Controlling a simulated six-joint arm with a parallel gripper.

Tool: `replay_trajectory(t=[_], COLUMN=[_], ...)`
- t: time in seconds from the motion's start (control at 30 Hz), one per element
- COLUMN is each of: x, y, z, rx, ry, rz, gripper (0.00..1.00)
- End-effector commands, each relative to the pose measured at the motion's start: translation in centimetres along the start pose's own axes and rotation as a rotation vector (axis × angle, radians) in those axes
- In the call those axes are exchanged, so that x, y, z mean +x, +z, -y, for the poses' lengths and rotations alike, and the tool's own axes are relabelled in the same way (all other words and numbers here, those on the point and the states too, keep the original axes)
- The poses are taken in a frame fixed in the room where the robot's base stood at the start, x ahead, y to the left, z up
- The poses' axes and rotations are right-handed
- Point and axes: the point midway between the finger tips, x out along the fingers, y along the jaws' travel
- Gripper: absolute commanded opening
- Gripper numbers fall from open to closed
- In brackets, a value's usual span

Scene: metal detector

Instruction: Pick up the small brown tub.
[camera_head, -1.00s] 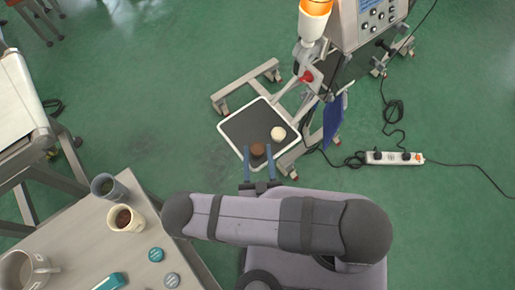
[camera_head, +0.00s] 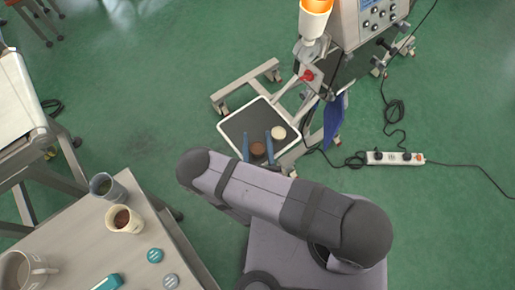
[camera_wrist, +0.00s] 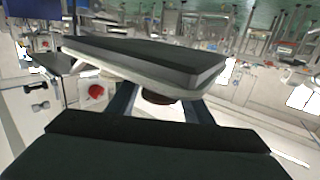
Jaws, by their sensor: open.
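The small brown tub (camera_head: 257,148) sits on the black tray (camera_head: 236,124) with a white rim, near its front edge. My gripper (camera_head: 257,137) is open, with one blue finger on each side of the tub. The fingertips reach a little past it, and I cannot tell whether either finger touches it. In the wrist view the brown tub (camera_wrist: 158,98) shows between the two fingers, partly hidden by the edge of the tray (camera_wrist: 150,66), which appears upside down there.
A cream tub (camera_head: 279,132) stands on the tray just right of my right finger. The machine (camera_head: 365,25) with its lamp stands behind right. A table (camera_head: 150,215) with cups and small lids lies at front left. A power strip (camera_head: 395,158) lies on the floor.

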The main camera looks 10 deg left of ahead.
Motion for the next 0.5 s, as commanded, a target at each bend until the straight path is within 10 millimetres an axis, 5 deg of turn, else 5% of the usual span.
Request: replay_trajectory(t=[0.5], x=[1.6], y=[-0.1], z=[0.0], rx=[0.001], ry=[-0.001], rz=[-0.002], gripper=[0.46])
